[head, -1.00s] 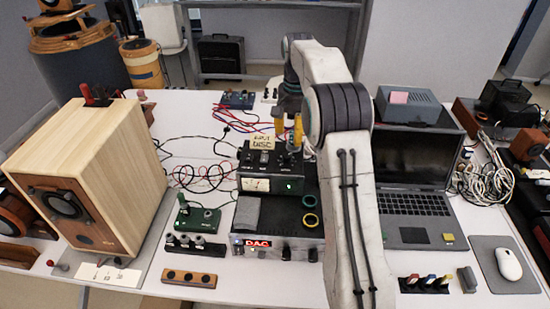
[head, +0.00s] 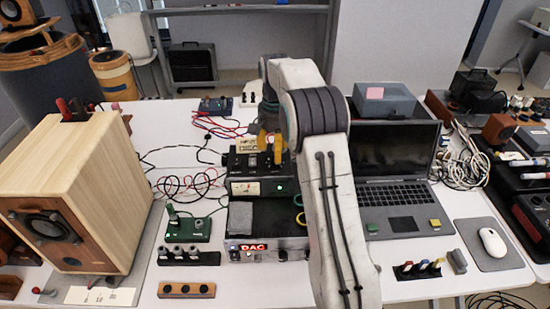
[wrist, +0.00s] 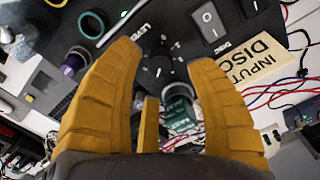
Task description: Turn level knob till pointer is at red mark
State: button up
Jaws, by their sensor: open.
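The level knob (wrist: 156,68) is a small dark round knob with a white pointer line, on the dark top panel of a black meter box (head: 257,187). Part of the lettering "LEVEL" shows beside it in the wrist view. I cannot make out a red mark there. My gripper (head: 270,142) has yellow fingers and is over the back part of the box top in the head view, where the fingers hide the knob. In the wrist view my gripper (wrist: 150,72) is open, its fingers apart on both sides of the knob with nothing between them gripped.
The box stands on a silver DAC unit (head: 268,246). A laptop (head: 395,165) is right of my arm, a wooden speaker (head: 100,185) far left. Loose cables (head: 190,183) cross the table.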

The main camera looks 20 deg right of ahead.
jog(key=shift+f, duration=1.6)
jog(key=shift+c, duration=0.2)
grip_shut()
